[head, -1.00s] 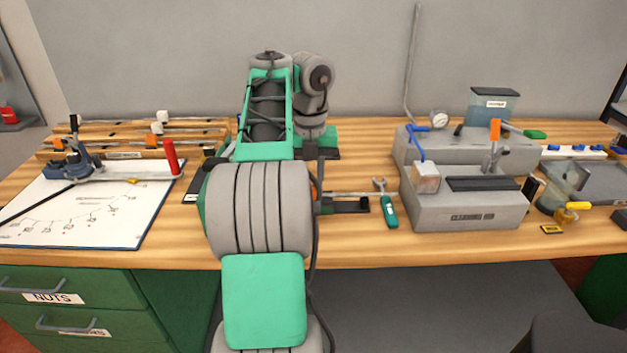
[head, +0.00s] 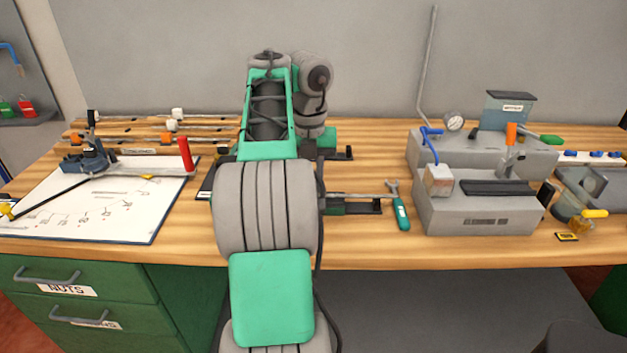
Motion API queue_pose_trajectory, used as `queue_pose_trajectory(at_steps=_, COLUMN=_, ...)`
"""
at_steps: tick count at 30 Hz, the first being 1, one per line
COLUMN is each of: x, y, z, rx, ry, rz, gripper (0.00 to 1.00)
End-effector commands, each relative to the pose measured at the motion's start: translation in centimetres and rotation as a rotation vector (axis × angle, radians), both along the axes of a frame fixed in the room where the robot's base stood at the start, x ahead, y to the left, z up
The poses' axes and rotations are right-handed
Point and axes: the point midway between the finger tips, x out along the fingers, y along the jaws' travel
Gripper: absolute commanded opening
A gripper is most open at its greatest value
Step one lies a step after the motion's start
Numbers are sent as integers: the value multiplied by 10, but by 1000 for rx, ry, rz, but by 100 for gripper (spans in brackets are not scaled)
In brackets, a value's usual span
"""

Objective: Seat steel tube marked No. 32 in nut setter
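My arm (head: 272,220) rises through the middle of the head view and bends over the bench. Its wrist (head: 312,95) points down at the back. My gripper is hidden behind the arm, so its fingers and anything in them do not show. A thin steel rod or tube (head: 358,195) lies level, running right from behind the arm above a dark rail fixture (head: 355,207). The arm covers the left part of this fixture; I cannot tell if it is the nut setter. Several thin rods lie on the wooden racks (head: 130,150) at back left. No number 32 is readable.
A teal-handled wrench (head: 401,210) lies right of the rail. A grey machine (head: 475,212) with a gauge stands further right. A white drawing board (head: 100,220) with a red-handled tool (head: 186,155) lies left. Bare bench shows along the front edge (head: 370,240).

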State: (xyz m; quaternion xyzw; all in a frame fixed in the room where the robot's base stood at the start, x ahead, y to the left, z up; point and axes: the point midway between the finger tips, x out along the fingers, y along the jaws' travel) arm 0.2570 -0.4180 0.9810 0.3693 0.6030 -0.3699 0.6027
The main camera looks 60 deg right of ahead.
Motion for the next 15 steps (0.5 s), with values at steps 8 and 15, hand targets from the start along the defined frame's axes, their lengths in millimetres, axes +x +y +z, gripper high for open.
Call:
queue_pose_trajectory(at_steps=8, x=1, y=0, z=0, rx=0, ry=0, rz=0, gripper=46)
queue_pose_trajectory(at_steps=15, x=1, y=0, z=0, rx=0, ry=0, rz=0, gripper=52)
